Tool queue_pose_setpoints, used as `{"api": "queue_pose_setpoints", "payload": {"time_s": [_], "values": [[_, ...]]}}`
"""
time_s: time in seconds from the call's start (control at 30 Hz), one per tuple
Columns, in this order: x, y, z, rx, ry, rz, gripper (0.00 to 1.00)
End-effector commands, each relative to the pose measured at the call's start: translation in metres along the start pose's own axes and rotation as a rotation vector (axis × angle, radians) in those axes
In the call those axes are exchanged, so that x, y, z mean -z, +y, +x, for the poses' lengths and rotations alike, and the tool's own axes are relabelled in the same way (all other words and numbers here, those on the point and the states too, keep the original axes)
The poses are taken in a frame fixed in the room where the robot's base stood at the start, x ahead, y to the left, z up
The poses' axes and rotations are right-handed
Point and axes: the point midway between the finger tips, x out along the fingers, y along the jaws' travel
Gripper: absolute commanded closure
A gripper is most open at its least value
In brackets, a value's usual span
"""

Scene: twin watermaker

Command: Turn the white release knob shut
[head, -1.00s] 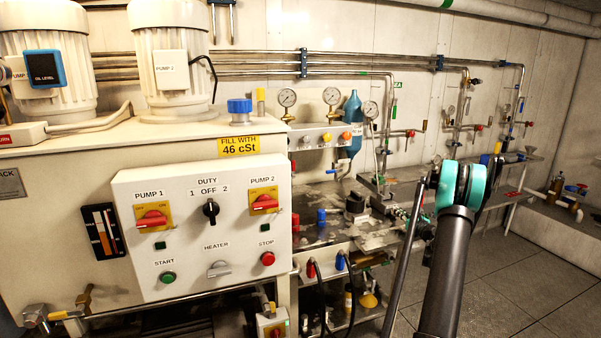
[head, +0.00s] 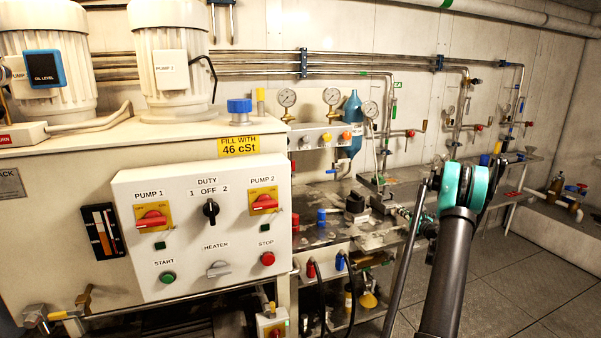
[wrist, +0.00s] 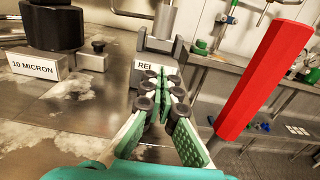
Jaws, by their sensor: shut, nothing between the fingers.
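My gripper (wrist: 160,82) is shut and empty in the wrist view, its green pads converging at the tips. It points at a grey block (wrist: 180,50) with a metal cylinder on top. A white label (wrist: 145,67) reading "REL", its remainder hidden by my fingertips, is on the front of this block. I cannot make out a white release knob there; my fingers cover part of that area. In the head view my arm reaches toward the bench, and the fingertips are too small to judge.
A red hexagonal bar (wrist: 262,82) rises close at the right of the wrist view. A "10 MICRON" block (wrist: 37,66) and a black cylinder (wrist: 55,22) stand left on the wet metal bench (wrist: 60,125). A blue bottle (head: 352,122) stands behind the bench.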

Motion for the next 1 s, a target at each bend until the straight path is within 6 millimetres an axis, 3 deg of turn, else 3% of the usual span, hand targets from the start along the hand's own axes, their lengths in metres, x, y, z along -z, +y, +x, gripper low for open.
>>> {"api": "queue_pose_setpoints", "payload": {"time_s": [1.0], "values": [[-0.0041, -0.0110, -0.0002, 0.001, 0.001, -0.001, 1.00]]}}
